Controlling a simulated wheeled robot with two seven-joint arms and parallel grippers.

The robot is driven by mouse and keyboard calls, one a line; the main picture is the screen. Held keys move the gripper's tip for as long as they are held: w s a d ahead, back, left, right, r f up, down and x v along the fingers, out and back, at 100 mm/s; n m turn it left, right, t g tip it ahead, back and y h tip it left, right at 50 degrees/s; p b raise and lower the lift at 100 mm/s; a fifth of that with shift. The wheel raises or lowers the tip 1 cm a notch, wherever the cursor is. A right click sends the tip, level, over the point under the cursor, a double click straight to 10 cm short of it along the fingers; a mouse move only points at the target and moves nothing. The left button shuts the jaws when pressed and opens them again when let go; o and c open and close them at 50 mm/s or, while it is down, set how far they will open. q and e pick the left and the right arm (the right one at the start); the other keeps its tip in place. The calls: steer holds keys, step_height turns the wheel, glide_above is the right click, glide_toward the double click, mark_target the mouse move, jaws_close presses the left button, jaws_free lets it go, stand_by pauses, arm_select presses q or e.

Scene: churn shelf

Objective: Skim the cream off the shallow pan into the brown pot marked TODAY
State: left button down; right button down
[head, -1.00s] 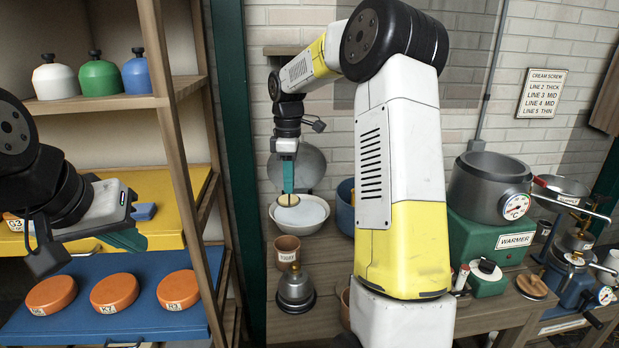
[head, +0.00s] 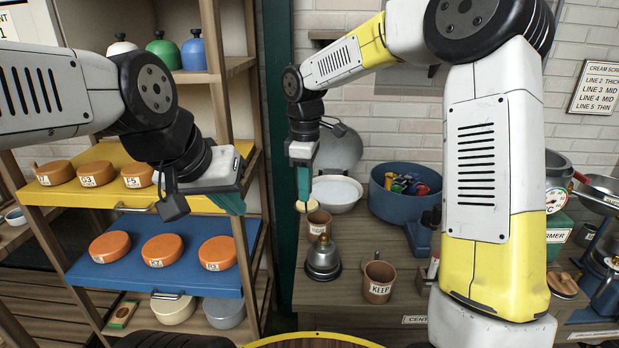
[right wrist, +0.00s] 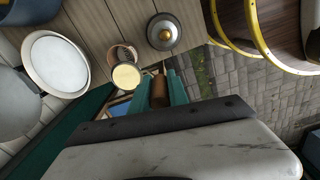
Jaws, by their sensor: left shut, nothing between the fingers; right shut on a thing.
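The shallow pan (head: 338,198) is white with pale contents and stands on the wooden bench; the right wrist view shows it at left (right wrist: 58,65). My right gripper (head: 302,188) is shut on the brown handle (right wrist: 159,90) of a skimmer. Its round, pale cream-coloured disc (right wrist: 127,77) is out of the pan, close beside the rim of a small brown pot (head: 319,224). I cannot tell whether it overlaps the opening. That pot's marking is not readable. Another brown pot (head: 378,282) reads KEEP. My left gripper (head: 231,203) is shut and empty before the left shelf.
A bell-shaped metal thing with a brass top (head: 322,260) stands just in front of the small pot. A blue tub (head: 392,207) with colored items is right of the pan. A yellow-rimmed barrel (right wrist: 245,30) shows in the right wrist view.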

steer(key=shift+w+d+f, duration=0.1)
steer(key=shift+d+f, duration=0.1)
steer(key=shift+d, duration=0.05)
steer(key=w+d+f+g+y, duration=0.1)
steer(key=w+d+g+y, duration=0.2)
steer(key=d+y, duration=0.6)
steer(key=shift+w+d, duration=0.3)
stand_by(0.4)
steer(key=shift+a, duration=0.1)
stand_by(2.0)
